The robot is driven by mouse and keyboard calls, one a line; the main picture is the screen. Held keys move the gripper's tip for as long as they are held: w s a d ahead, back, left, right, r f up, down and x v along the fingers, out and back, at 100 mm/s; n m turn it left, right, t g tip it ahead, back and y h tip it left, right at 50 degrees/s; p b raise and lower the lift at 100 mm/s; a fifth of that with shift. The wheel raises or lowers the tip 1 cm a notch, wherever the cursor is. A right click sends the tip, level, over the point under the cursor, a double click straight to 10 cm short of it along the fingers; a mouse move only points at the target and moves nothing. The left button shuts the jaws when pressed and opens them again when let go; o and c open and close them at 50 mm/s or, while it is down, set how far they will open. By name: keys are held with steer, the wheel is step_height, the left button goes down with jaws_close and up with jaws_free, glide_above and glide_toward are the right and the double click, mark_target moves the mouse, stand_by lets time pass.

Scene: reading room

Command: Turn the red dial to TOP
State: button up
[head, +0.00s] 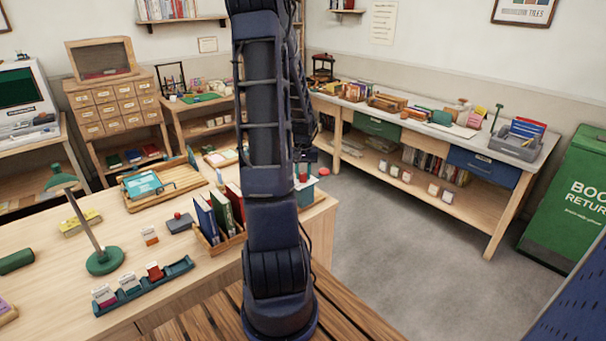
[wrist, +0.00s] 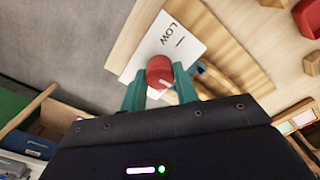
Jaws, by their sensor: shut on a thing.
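The red dial (wrist: 159,71) sits on a white plate (wrist: 188,47) in the wrist view. The plate bears the word LOW and a short dark line beside it; no TOP label is visible. A small pale mark shows on the dial's side nearest my gripper. My gripper (wrist: 160,78) has its two teal fingers on either side of the dial, shut on it. In the head view my arm stands in front of this area and hides most of the dial and fingers.
The wooden desk (head: 150,250) holds a book rack (head: 215,240), a green lamp (head: 104,261) and a card tray (head: 150,288) left of my arm. Grey floor (head: 390,230) is open to the right. A long side table (head: 440,140) stands at the back right.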

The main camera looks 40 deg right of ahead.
steer(key=m, duration=0.4)
steer(key=shift+m, duration=0.3)
steer(key=m, duration=0.4)
steer(key=shift+m, duration=0.3)
steer(key=m, duration=0.4)
steer(key=shift+m, duration=2.4)
steer(key=o, duration=1)
